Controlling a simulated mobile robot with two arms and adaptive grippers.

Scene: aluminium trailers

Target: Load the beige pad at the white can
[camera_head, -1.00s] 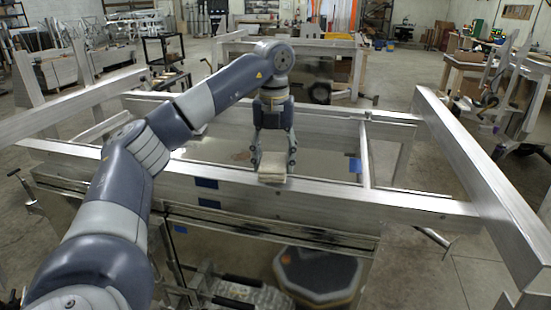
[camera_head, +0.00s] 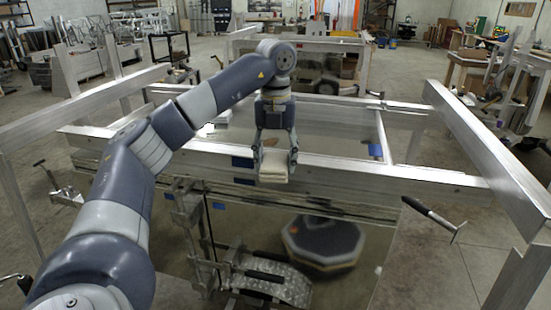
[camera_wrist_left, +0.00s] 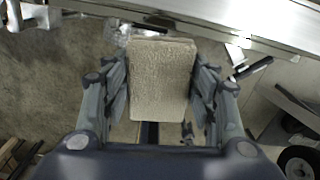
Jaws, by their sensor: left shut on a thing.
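The beige pad (camera_head: 274,172) is a flat, rough-faced block. My left gripper (camera_head: 275,158) is shut on it, and the pad hangs below the fingers in front of the trailer's near aluminium rail (camera_head: 400,174). In the left wrist view the pad (camera_wrist_left: 162,80) sits between both fingers of my left gripper (camera_wrist_left: 161,95), one along each side. I cannot make out the white can for sure; a small whitish thing (camera_head: 222,117) shows partly behind my left arm. My right gripper is not in view.
A long silver beam (camera_head: 490,155) slopes down the right side, and another (camera_head: 70,108) lies at the left. A jack handle (camera_head: 432,214) juts out at the right. Concrete floor is open at the lower right.

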